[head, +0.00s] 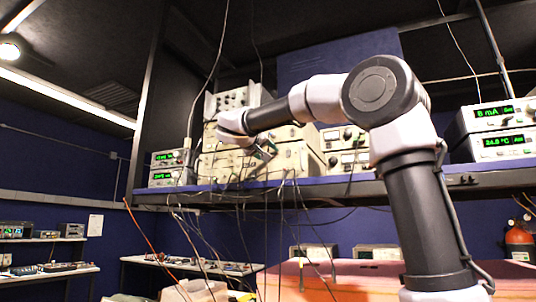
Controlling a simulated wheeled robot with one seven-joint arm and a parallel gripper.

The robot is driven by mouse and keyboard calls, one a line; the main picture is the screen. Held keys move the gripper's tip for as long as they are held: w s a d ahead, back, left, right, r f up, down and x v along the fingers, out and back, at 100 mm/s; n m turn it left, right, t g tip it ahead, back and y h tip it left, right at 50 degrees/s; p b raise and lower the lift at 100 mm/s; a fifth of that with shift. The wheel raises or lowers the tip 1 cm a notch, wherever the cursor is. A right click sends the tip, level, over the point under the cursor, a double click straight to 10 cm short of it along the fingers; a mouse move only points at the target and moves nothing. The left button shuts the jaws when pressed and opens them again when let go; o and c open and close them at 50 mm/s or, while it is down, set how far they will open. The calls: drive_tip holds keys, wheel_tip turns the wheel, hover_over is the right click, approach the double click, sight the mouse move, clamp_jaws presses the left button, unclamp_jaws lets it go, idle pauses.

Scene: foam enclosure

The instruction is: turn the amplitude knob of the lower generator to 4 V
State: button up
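Two stacked units with green displays stand at the left end of the blue shelf; the lower unit (184,178) sits under the upper unit (183,156). Their displays and knobs are too small to read, and I cannot tell if this lower unit is the generator named. An amplitude knob cannot be made out. My arm reaches from the right across the shelf front. My gripper (262,151) is in front of the beige instruments, right of the two units and apart from them. Its fingers are too small and dark to tell open from shut.
Beige instruments (227,166) fill the shelf (300,189) middle. At right, a stacked pair (497,128) reads about 8 mA above and 24.0 °C below. Cables (205,250) hang over the shelf edge. A pink foam block (345,278) and red extinguisher (518,238) are below.

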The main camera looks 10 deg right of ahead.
drive_tip(key=shift+s, duration=0.1)
drive_tip(key=v, duration=1)
drive_tip(key=shift+s+a, duration=0.2)
drive_tip(key=shift+s, duration=0.05)
drive_tip(key=s+d+f+g+y, duration=0.2)
drive_tip(key=s+d+f, duration=0.15)
drive_tip(key=f, duration=0.35)
drive_tip(key=s+d+f+g+y, duration=0.1)
drive_tip(key=s+d+f+g, duration=0.15)
drive_tip(key=d+f, duration=0.35)
drive_tip(key=s+d+f+g+y, duration=0.2)
drive_tip(key=s+d+f, duration=0.1)
drive_tip(key=f, duration=0.5)
drive_tip(key=s+f+m+y, duration=0.4)
drive_tip(key=s+f+y, duration=0.3)
drive_tip(key=s+f, duration=0.5)
wheel_tip(320, 180, down, 3)
drive_tip(key=shift+r, duration=0.15)
